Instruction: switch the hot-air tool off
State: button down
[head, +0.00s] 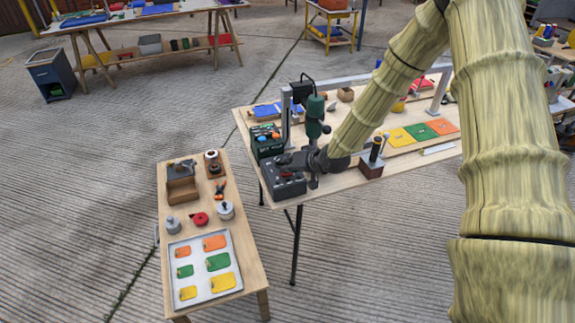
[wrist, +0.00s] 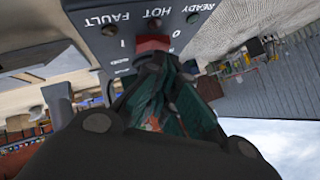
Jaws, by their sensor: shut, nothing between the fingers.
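A dark grey control box (head: 287,188) stands at the near left corner of the larger workbench. In the wrist view its panel (wrist: 140,10) shows upside down, with the labels READY, HOT and FAULT beside small lamps. A red rocker switch (wrist: 153,43) sits below them, between the marks 1 and 0. My gripper (wrist: 165,66) is shut and empty, its tips right at the switch; I cannot tell whether they touch it. The lower part of the switch is hidden by the fingers. In the head view my gripper (head: 291,160) is over the box. A green tool (head: 315,118) stands upright behind it.
A green and black box (head: 267,142) stands just behind the control box. A dark cylinder on a brown block (head: 370,167) is to the right. A smaller table (head: 181,222) with a tray of coloured cards is at front left. Concrete floor lies open at left.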

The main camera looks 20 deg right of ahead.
jog(key=shift+a+f, duration=0.1)
jog(key=shift+a+f+h, duration=0.2)
jog(key=shift+a+h, duration=0.05)
jog(key=shift+h, duration=0.05)
jog(key=shift+r, duration=0.1)
jog(key=shift+d, duration=0.4)
jog(key=shift+d, duration=0.5)
